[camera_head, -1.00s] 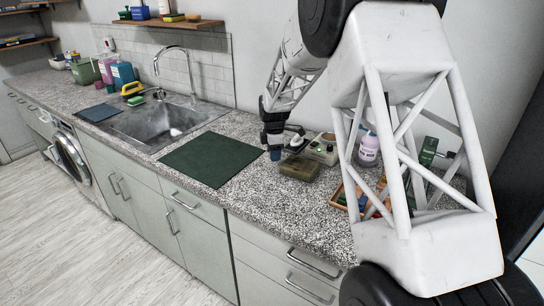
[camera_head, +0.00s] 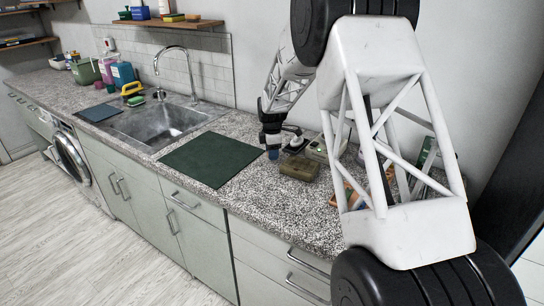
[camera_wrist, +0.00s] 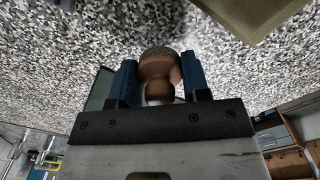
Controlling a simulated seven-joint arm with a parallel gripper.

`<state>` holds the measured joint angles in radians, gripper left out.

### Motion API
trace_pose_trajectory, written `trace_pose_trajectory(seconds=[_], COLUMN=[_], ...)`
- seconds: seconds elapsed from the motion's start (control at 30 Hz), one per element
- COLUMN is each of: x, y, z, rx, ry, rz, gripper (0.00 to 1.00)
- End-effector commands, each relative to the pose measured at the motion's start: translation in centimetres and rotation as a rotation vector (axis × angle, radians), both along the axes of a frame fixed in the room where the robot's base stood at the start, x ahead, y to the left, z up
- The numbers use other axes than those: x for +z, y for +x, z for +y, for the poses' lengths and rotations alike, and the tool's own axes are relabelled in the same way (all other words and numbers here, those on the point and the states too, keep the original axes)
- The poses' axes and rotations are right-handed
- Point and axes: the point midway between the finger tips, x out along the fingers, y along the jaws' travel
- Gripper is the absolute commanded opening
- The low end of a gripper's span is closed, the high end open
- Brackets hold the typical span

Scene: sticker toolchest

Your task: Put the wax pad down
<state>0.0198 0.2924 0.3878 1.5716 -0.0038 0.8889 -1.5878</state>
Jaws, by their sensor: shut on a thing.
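My gripper (camera_wrist: 159,80) is shut on a small brown rounded piece with a speckled end, which I take to be the wax pad (camera_wrist: 158,68). It sits between the two blue fingers in the wrist view, with the speckled countertop behind it. In the head view my gripper (camera_head: 273,152) points down low over the counter (camera_head: 262,200), just right of the dark green mat (camera_head: 210,158). The held piece cannot be made out there. Whether it touches the counter I cannot tell.
An olive-brown block (camera_head: 299,168) lies close right of my gripper. A white-topped item (camera_head: 296,143) and a grey-green device (camera_head: 318,150) stand behind it. An orange tray (camera_head: 338,197) is partly hidden by my arm. The sink (camera_head: 165,120) is left. The counter in front is clear.

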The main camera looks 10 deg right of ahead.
Motion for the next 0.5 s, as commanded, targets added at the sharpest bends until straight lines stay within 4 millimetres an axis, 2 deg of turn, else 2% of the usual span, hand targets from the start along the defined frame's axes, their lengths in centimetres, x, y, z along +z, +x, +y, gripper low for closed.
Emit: trace_pose_trajectory(seconds=[0.2, 0.5], x=[-1.8, -1.8], y=[0.0, 0.0], z=[0.0, 0.0], rx=[0.0, 0.0], ry=[0.0, 0.0], rz=[0.0, 0.0], gripper=[0.17, 0.17])
